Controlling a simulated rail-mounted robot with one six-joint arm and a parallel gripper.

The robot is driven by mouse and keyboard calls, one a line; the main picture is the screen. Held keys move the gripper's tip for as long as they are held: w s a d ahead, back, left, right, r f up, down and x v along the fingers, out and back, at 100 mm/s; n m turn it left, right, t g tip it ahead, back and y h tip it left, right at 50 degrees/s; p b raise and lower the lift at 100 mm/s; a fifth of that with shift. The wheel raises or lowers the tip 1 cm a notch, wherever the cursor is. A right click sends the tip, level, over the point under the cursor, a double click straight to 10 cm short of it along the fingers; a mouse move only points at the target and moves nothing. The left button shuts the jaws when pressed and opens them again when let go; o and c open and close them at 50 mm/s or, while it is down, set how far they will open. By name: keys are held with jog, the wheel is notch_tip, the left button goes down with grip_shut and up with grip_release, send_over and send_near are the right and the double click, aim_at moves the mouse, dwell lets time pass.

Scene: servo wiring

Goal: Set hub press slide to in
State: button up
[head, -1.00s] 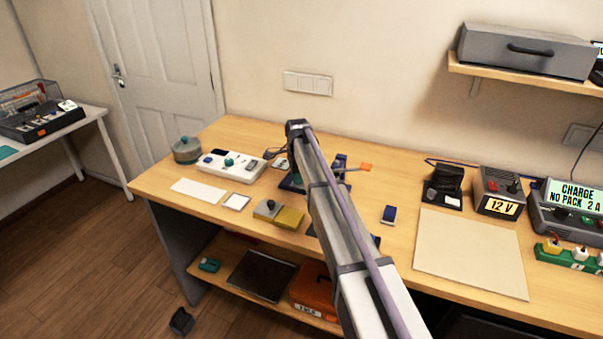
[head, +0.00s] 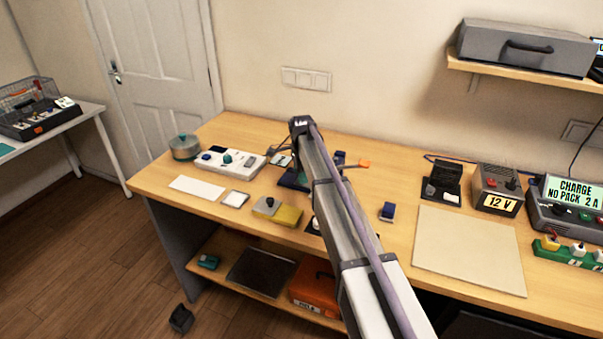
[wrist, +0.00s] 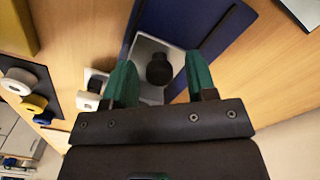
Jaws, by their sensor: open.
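In the wrist view, the hub press has a dark blue base (wrist: 205,28) with a grey metal slide plate (wrist: 150,48) on it. A round black knob (wrist: 159,70) stands on the slide plate. My gripper (wrist: 160,62) is open, with its green fingers on either side of the knob. I cannot tell whether either finger touches it. In the head view, part of the blue base (head: 291,180) shows beside my arm, which hides the knob and my gripper. The slide's in or out position cannot be read.
A yellow and grey block with a knob (head: 278,211) and a white control panel (head: 229,159) lie left of the press. An orange-tipped part (head: 363,163) sticks out at its right. A small blue block (head: 387,211) and a beige mat (head: 470,250) lie further right.

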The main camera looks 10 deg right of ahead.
notch_tip(320, 180, up, 10)
jog(key=p, duration=0.9)
jog(key=shift+r+p, duration=0.15)
jog(key=shift+p, duration=0.15)
